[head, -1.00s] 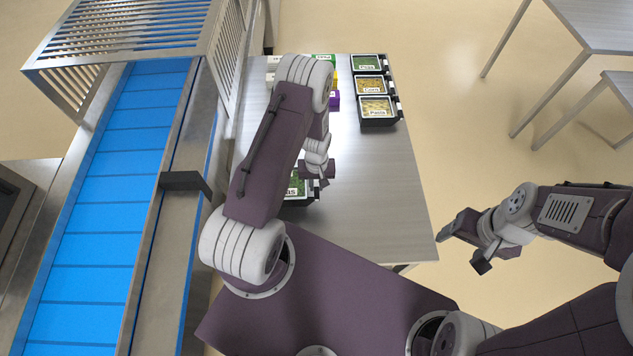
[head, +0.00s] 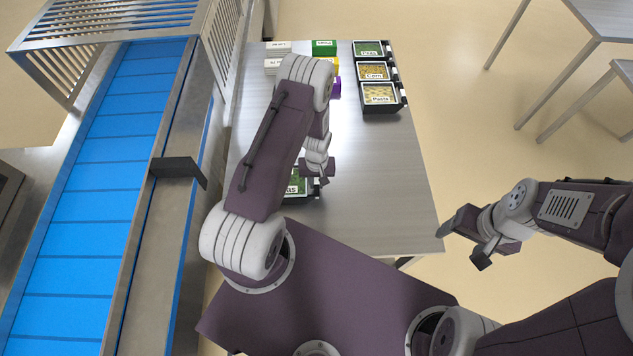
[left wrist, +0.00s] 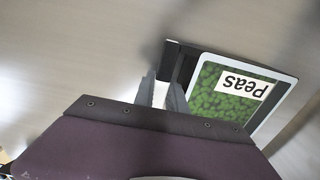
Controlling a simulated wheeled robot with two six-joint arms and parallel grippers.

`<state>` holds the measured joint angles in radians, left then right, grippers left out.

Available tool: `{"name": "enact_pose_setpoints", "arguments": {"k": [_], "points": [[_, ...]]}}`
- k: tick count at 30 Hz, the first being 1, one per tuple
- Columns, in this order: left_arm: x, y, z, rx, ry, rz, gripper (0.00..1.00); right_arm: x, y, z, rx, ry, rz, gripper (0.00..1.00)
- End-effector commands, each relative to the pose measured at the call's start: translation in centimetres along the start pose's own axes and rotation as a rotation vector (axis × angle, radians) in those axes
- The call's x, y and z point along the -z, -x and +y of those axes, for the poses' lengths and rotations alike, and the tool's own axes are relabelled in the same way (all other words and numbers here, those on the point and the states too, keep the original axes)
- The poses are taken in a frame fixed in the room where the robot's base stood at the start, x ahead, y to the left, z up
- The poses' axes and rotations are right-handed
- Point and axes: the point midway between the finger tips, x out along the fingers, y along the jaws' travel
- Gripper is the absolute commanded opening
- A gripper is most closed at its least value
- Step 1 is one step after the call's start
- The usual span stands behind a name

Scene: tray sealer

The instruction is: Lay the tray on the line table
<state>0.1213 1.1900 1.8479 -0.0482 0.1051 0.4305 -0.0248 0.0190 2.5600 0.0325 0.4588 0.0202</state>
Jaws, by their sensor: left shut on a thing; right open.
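A black tray of peas (head: 298,187) with a "Peas" label shows near the front of the steel table, partly hidden behind my left arm. My left gripper (head: 321,182) is at its right side. In the left wrist view the fingers (left wrist: 163,95) are shut on the edge of the peas tray (left wrist: 222,103). The steel table (head: 375,190) spreads beneath; I cannot tell whether the tray touches it. My right gripper (head: 464,246) is open and empty, off the table's right front corner.
Black trays labelled Peas (head: 369,49), Corn (head: 375,71) and Pasta (head: 380,95) line the back right of the table. Several small boxes (head: 323,47) stand at the back. A blue conveyor (head: 85,230) runs along the left. The table's middle right is clear.

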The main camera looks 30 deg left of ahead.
Motion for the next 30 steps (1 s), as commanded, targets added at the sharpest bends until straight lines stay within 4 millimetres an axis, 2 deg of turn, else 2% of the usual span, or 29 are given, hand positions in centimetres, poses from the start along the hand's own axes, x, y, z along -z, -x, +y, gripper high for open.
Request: {"name": "enact_pose_setpoints", "arguments": {"k": [26, 27, 29, 30], "points": [[-0.09, 0.09, -0.01, 0.0, 0.0, 0.001, 0.0, -0.01, -0.13, 0.0, 0.0, 0.0, 0.0, 0.7], [-0.1, 0.09, -0.01, 0.0, 0.0, 0.001, 0.27, -0.02, -0.13, 0.0, 0.0, 0.0, 0.0, 0.7], [-0.1, 0.09, -0.01, 0.0, 0.0, 0.0, 0.42, -0.02, -0.13, 0.0, 0.0, 0.0, 0.0, 0.7], [-0.1, 0.08, -0.01, 0.0, 0.0, 0.0, 0.42, -0.02, -0.13, 0.0, 0.0, 0.0, 0.0, 0.7]]}}
